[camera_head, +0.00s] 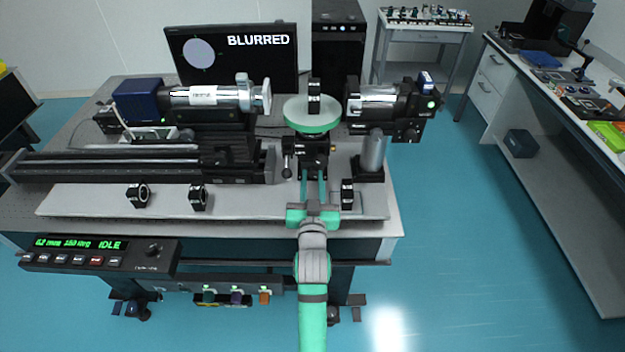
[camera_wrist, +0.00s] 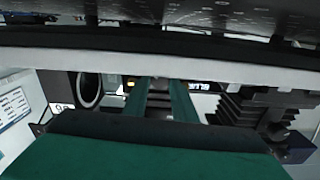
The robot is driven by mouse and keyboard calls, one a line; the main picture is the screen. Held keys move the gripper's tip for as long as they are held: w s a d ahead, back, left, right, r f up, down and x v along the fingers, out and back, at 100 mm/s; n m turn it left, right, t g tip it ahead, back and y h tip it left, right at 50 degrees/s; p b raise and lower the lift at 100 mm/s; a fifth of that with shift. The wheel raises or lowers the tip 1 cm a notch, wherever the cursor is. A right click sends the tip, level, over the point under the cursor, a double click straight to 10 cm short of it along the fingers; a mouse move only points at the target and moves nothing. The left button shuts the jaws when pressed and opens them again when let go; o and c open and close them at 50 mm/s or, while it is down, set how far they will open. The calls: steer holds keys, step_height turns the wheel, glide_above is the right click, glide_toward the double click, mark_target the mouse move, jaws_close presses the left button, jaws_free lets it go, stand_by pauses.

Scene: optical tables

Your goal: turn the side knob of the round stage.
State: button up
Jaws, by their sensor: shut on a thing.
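The round stage (camera_head: 312,122) has a pale green disc on top and a black body below. It stands upright on the optical table, with a small black ring-shaped part above the disc. My gripper (camera_head: 313,174) reaches in from the front, its two green fingers at the front of the stage's black body. The fingers are shut on the side knob, which is mostly hidden between the tips. In the wrist view my gripper's fingers (camera_wrist: 160,90) point away from the camera at dark parts; the knob cannot be made out clearly there.
A silver lens barrel (camera_head: 205,95) stands left of the stage and a black camera unit (camera_head: 385,102) right of it. A mounted ring (camera_head: 347,194) sits just right of my fingers. A monitor (camera_head: 232,55) behind reads "BLURRED". A control box (camera_head: 100,256) reads "IDLE".

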steer(key=shift+f, duration=0.15)
steer(key=o, duration=1)
steer(key=shift+o, duration=0.2)
steer(key=shift+s, duration=0.15)
steer(key=s, duration=1)
steer(key=shift+s, duration=0.35)
